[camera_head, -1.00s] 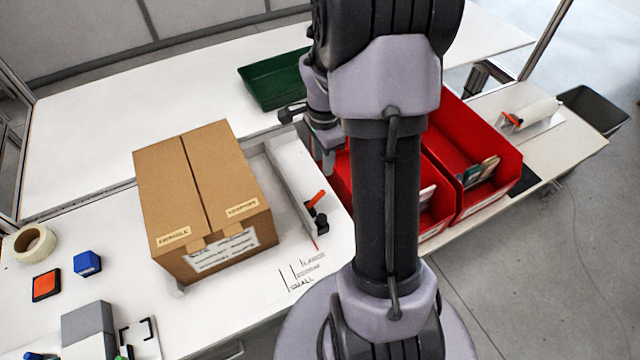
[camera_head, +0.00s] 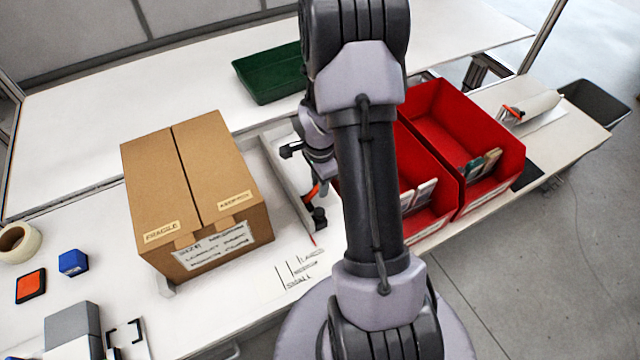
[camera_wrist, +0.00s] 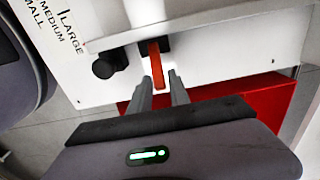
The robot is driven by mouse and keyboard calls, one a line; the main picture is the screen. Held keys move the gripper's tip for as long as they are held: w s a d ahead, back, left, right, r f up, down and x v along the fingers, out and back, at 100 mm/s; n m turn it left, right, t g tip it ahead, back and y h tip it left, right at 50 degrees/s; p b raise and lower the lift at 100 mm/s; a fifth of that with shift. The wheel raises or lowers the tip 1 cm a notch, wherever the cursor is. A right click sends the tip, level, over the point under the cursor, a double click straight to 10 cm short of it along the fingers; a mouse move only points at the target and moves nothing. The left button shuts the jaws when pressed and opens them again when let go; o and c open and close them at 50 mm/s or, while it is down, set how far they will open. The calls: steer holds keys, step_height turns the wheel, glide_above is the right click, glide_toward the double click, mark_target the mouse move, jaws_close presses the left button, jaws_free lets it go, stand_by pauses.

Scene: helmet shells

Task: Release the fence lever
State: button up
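The orange fence lever (camera_head: 312,192) stands by a black knob at the near end of the grey fence (camera_head: 283,180), right of the cardboard box (camera_head: 200,190). In the wrist view the lever (camera_wrist: 157,62) points down the picture toward my gripper (camera_wrist: 161,77). My gripper is open, with one finger on each side of the lever's free end as seen there. I cannot tell whether either finger touches it. In the head view my arm hides most of the fingers. The black knob (camera_wrist: 108,64) is left of the lever in the wrist view.
Red bins (camera_head: 465,125) stand to the right of the fence, close to my arm. A green tray (camera_head: 268,75) lies behind. Size marks (camera_head: 298,270) are printed on the white table before the fence. A tape roll (camera_head: 18,243) lies far left.

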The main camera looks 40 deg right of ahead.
jaws_close()
steer(key=h+b, duration=0.1)
steer(key=b, duration=0.1)
steer(key=a+h+b, duration=0.1)
steer(key=b, duration=0.2)
steer(key=shift+w+a+f+g, duration=0.1)
steer(key=shift+w+g, duration=0.1)
steer(key=shift+g, duration=0.1)
steer(key=shift+a+r+h+b, duration=0.1)
steer(key=shift+r+h+b, duration=0.3)
steer(key=shift+b, duration=0.2)
steer(key=shift+r, duration=0.2)
steer(key=shift+o, duration=2.1)
jaws_free()
steer(key=p+v, duration=0.6)
steer(key=v, duration=1.1)
steer(key=shift+r, duration=0.2)
